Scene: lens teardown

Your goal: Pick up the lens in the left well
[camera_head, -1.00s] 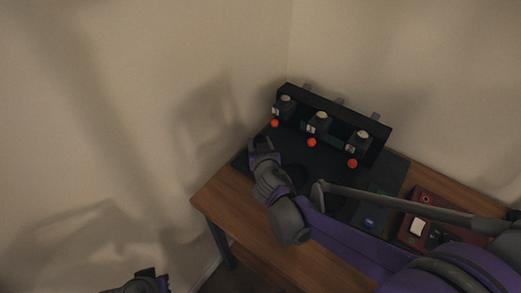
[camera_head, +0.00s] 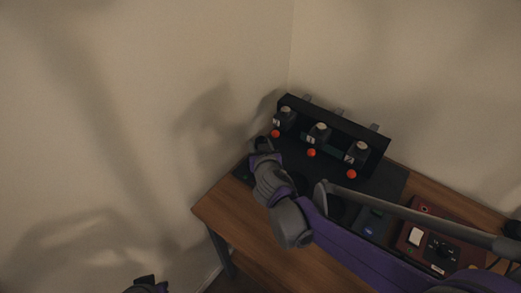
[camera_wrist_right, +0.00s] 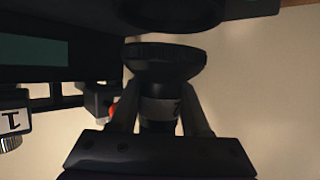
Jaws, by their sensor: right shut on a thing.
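The lens (camera_wrist_right: 165,62) is a black cylinder with a wide ribbed rim and a pale marked band. In the right wrist view it sits between the fingers of my right gripper (camera_wrist_right: 162,100), which is shut on it. In the head view my right gripper (camera_head: 262,147) is at the far left part of the dark mat (camera_head: 240,172), and the lens is hard to make out there. A dark round part (camera_wrist_right: 168,14) is just beyond the lens rim in the wrist view. My left gripper (camera_head: 146,284) is cut off at the bottom edge, away from the table.
A black rack (camera_head: 340,116) at the back holds three dark units with pale tops and labels. A red ball (camera_head: 311,153) is in front of each. A red box (camera_head: 430,245) lies at the right. The wooden table front (camera_head: 235,215) is clear.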

